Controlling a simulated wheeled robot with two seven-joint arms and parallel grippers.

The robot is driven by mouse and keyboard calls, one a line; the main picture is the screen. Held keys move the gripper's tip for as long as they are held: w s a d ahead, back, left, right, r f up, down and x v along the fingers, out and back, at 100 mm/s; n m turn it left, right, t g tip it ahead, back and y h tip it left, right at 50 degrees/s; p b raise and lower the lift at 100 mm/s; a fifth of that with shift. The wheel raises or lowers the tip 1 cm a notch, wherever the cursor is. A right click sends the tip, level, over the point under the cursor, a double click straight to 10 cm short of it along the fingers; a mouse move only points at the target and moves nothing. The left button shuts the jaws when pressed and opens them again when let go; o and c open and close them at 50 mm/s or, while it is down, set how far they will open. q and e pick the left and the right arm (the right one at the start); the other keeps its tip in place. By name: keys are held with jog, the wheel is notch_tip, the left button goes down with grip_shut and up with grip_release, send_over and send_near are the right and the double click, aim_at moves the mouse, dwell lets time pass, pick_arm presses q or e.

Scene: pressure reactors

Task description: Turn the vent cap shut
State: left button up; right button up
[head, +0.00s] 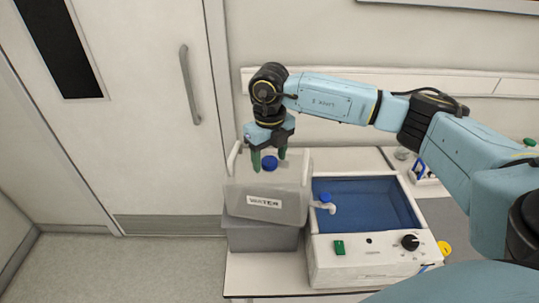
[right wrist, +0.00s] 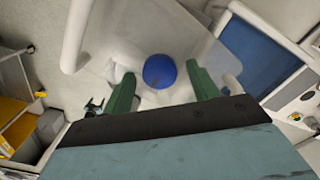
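A round blue cap (head: 270,163) sits on top of the pale translucent container (head: 290,200) labelled WATER. The cap also shows in the right wrist view (right wrist: 159,71), between my two green fingertips. My right gripper (head: 269,161) is over the container's top with its fingers pointing down. It is open, with a gap between each finger and the cap, seen also in the right wrist view (right wrist: 161,75). I cannot tell whether the fingertips are level with the cap or above it. A blue-topped tap (head: 326,198) is at the container's right side. My left gripper is out of view.
The container rests on a grey box (head: 260,237). To its right stands a white bath (head: 350,262) with a blue basin, a black knob (head: 410,242) and a green switch (head: 339,247). A door with a handle (head: 189,85) is at left. Floor at lower left is clear.

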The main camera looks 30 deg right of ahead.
aim_at(270, 161)
jog(key=c, duration=1)
jog(key=shift+o, duration=0.2)
jog(key=shift+m+b, duration=0.3)
jog(key=shift+b, duration=0.05)
jog(key=o, duration=1)
notch_tip(270, 161, up, 14)
jog(key=shift+f+b, duration=0.25)
jog(key=shift+b, duration=0.6)
